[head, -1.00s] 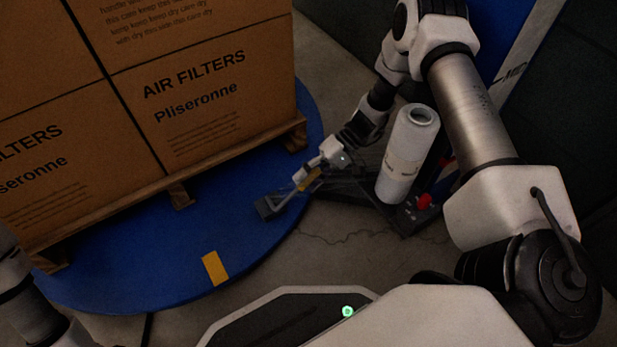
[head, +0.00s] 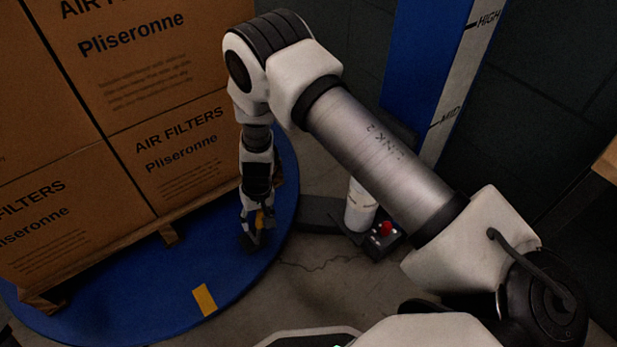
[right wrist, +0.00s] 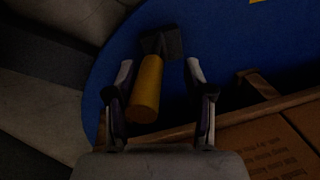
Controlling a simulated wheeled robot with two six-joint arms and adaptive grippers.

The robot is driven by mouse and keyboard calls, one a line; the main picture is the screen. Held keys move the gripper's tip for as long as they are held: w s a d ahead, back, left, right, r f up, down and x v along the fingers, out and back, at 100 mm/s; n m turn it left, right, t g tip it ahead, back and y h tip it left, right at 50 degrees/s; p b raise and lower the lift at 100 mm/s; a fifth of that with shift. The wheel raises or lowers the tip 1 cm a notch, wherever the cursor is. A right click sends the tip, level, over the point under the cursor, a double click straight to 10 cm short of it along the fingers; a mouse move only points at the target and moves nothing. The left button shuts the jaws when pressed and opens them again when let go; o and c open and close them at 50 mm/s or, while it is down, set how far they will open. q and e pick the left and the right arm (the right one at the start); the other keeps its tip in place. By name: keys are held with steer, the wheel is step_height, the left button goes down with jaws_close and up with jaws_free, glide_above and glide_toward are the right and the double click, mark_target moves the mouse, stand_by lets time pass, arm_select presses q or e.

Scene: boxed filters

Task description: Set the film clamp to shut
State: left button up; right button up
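The film clamp is a dark block (head: 250,241) with a yellow handle (head: 259,219), at the blue turntable's edge beside the pallet. In the right wrist view the yellow handle (right wrist: 147,88) stands up from the dark block (right wrist: 161,42) toward the camera. My right gripper (head: 256,222) reaches down over the clamp. In the right wrist view its fingers (right wrist: 160,75) are apart, with the handle between them, nearer the left finger; a gap shows on the right. In the head view the gripper partly hides the clamp. My left gripper is out of view.
Air filter cartons (head: 180,150) stand on a wooden pallet on the blue turntable (head: 150,300). A white film roll (head: 360,207) and a control box with a red button (head: 386,228) stand right of my forearm. The blue mast (head: 430,70) rises behind.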

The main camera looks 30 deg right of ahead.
steer(key=a+h+b, duration=0.1)
steer(key=b, duration=0.1)
steer(key=a+f+b, duration=0.1)
steer(key=shift+h+b, duration=0.35)
steer(key=shift+h, duration=0.05)
step_height(320, 180, up, 9)
steer(key=p, duration=0.6)
steer(key=s+d+r+p, duration=0.4)
steer(key=s+r+p, duration=0.3)
steer(key=p, duration=0.4)
steer(key=s+d+r+p, duration=0.4)
steer(key=s+r+p, duration=0.2)
steer(key=p, duration=0.5)
steer(key=shift+s+d+r+n+h+p, duration=0.3)
steer(key=shift+s+r+n, duration=0.1)
steer(key=shift+r, duration=0.15)
